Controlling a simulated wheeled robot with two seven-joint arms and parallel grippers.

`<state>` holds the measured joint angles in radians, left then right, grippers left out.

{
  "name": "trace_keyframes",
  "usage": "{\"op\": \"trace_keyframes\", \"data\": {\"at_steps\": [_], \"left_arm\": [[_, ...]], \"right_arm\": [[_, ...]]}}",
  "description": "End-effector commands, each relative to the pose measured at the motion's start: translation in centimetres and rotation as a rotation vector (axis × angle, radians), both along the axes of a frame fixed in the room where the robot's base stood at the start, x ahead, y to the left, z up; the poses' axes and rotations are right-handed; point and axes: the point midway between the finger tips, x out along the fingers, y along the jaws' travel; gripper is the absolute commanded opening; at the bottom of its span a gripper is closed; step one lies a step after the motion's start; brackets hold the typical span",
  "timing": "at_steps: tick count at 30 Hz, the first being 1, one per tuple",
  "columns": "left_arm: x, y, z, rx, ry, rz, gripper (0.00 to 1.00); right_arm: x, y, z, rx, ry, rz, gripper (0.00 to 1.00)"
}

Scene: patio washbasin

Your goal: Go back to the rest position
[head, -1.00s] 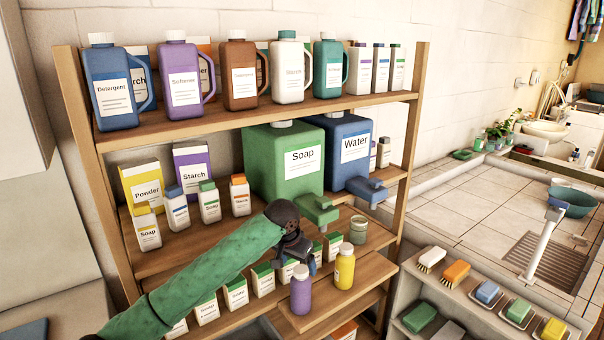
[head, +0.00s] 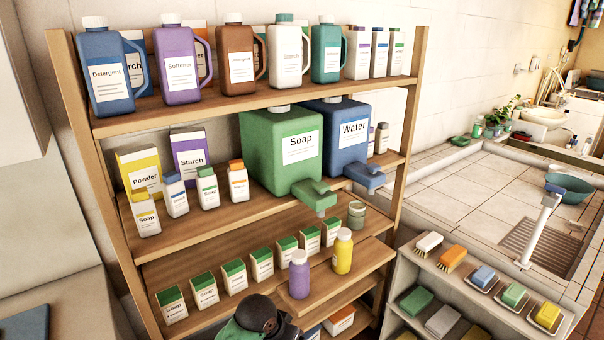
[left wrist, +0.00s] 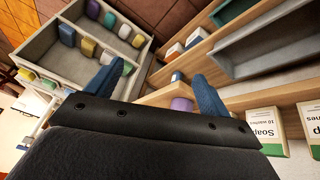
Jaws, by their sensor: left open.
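My left gripper (left wrist: 160,88) shows in the left wrist view with its two blue fingers spread apart and nothing between them. Beyond the fingers are the shelf boards and part of a purple bottle (left wrist: 182,104). In the head view only the dark joint and a bit of green sleeve of my left arm show at the bottom edge, below the purple bottle (head: 299,275); the fingers are hidden there. The yellow bottle (head: 343,252) stands upright beside the purple one on the pull-out board. My right gripper is not in view.
A wooden shelf (head: 250,113) holds jugs on top, the green Soap dispenser (head: 282,160) and blue Water dispenser (head: 345,150) in the middle, and several small soap boxes (head: 232,279) below. A low grey rack (head: 395,285) with brushes and soaps stands right, before the tiled basin (head: 460,200).

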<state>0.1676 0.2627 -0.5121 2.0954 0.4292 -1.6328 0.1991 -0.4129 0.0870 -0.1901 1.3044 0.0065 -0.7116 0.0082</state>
Motion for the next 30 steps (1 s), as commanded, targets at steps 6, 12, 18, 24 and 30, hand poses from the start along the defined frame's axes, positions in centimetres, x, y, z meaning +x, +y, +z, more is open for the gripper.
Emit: {"op": "trace_keyframes", "data": {"at_steps": [6,12,18,24,30], "left_arm": [[-4.8,2.5,-2.2,-0.005,0.003,0.061,0.81],[-9.3,5.4,-3.9,0.012,0.009,0.124,0.81],[-14.0,8.7,-5.2,0.049,0.018,0.192,0.81],[-18.8,12.3,-6.0,0.101,0.030,0.257,0.81],[-22.0,14.7,-6.2,0.144,0.039,0.297,0.81]], "right_arm": [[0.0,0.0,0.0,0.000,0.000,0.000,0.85],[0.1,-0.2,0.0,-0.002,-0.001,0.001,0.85],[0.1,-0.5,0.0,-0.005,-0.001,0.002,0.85],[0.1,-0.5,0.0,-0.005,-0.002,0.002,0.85],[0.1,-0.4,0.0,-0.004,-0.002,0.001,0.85]]}}
